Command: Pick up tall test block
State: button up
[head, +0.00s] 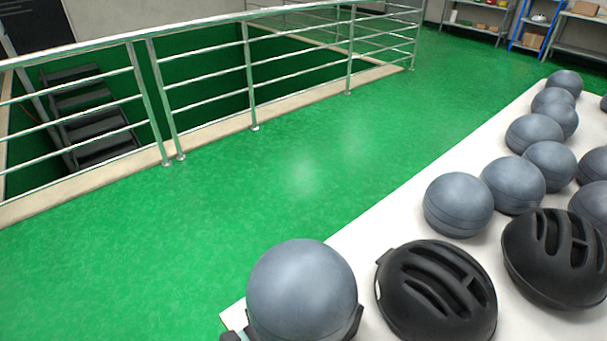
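I cannot make out a tall test block in the head view.
Two black helmets (437,291) (556,258) lie at the table's near side. Several grey balls (458,204) stand behind them. A metal railing (250,75) borders a floor opening with dark stairs (88,115). Green floor (240,200) between is clear. Shelves (535,25) stand far back.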

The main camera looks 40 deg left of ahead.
grip_shut()
dwell(1.4)
jog(key=shift+r, duration=0.15)
